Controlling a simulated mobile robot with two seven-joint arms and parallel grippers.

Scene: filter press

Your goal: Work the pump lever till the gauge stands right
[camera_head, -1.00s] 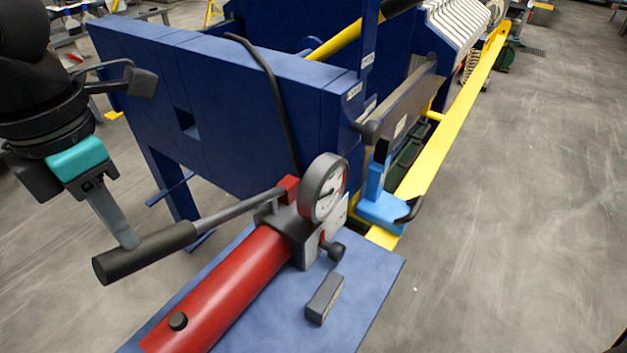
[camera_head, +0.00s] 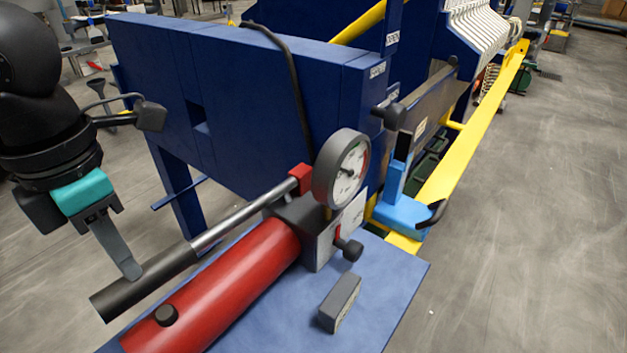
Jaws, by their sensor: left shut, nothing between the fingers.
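The hand pump has a red cylinder (camera_head: 225,285) and a grey block (camera_head: 310,228) on a blue plate. Its lever (camera_head: 165,275), a steel rod with a black grip, slopes down to the left from a red pivot piece, low beside the cylinder. The round gauge (camera_head: 348,170) faces right; its white dial has a dark needle and a red band, but the exact reading is too small to tell. My left gripper (camera_head: 131,272) is shut and empty, its fingertips against the upper side of the black grip. My right gripper is out of view.
A grey block (camera_head: 340,302) lies on the blue plate (camera_head: 385,290). A dark valve knob (camera_head: 349,248) sits below the gauge. The blue press frame (camera_head: 240,100) stands behind, with a light-blue bracket (camera_head: 402,212) and yellow rail (camera_head: 465,145) at right. The floor at right is clear.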

